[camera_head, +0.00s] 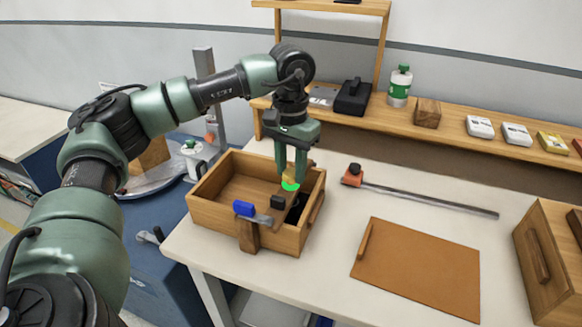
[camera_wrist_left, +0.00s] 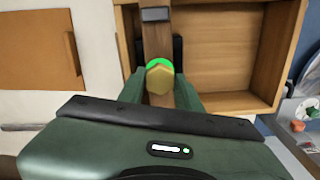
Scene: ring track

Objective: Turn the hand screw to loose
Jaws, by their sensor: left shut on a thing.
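The hand screw shows as a yellow hexagonal knob (camera_wrist_left: 160,79) with a bright green ring, set over a wooden bar (camera_wrist_left: 157,40) in the left wrist view. In the head view the knob (camera_head: 290,179) sits above the wooden box's right part, and the green ring shows just below it. My left gripper (camera_head: 291,178) points down from above, its two green fingers shut on the knob from both sides. The exact finger contact is partly hidden. The wooden box (camera_head: 212,208) is open-topped and stands on the white table. My right gripper is not in view.
A blue-handled tool (camera_head: 245,209) lies over the box's front rim. A bar clamp (camera_head: 430,198) lies behind a brown board (camera_head: 420,268) on the table. A wooden case (camera_head: 545,265) stands at the right. A shelf (camera_head: 460,140) with small goods runs along the back.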

